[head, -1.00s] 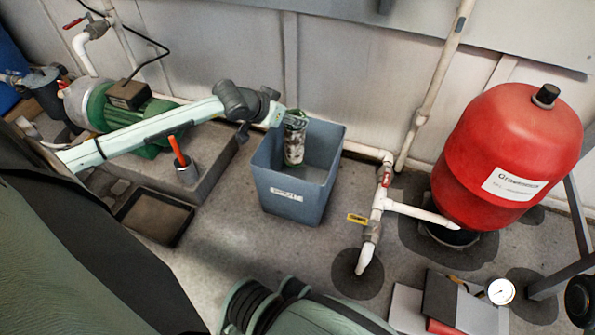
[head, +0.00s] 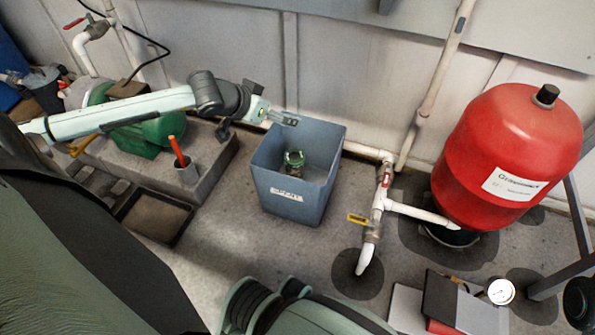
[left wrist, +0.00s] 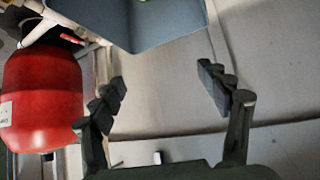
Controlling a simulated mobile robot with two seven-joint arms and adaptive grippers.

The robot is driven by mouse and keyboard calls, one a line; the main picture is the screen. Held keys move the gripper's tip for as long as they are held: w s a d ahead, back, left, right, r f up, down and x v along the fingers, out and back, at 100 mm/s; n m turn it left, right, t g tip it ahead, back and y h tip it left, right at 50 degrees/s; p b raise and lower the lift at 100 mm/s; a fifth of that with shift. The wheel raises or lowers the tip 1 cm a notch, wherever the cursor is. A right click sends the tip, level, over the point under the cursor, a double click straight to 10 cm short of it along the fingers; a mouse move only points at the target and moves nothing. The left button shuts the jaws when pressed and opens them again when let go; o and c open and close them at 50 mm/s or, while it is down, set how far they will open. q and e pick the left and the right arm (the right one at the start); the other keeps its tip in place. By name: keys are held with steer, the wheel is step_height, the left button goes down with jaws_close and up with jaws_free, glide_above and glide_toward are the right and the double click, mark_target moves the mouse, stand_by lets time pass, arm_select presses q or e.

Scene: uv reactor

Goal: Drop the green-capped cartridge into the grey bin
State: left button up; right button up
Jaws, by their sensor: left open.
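The green-capped cartridge (head: 293,159) is inside the grey bin (head: 292,202) in the head view, its green end up and its lower part hidden behind the bin's front wall. My left gripper (head: 284,117) is at the bin's back left rim, above and apart from the cartridge. In the left wrist view my left gripper (left wrist: 162,82) is open and empty, with the bin (left wrist: 140,25) at the top edge and a bit of green inside it. My right gripper does not show.
A red tank (head: 508,150) stands right of the bin, with white pipes (head: 378,205) between them. A green pump (head: 135,135) on a concrete block and a black tray (head: 155,217) lie to the left. The floor in front of the bin is clear.

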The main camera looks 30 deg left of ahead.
arm_select(q)
steer(key=v, duration=0.5)
steer(key=shift+s+r, duration=0.15)
stand_by(0.4)
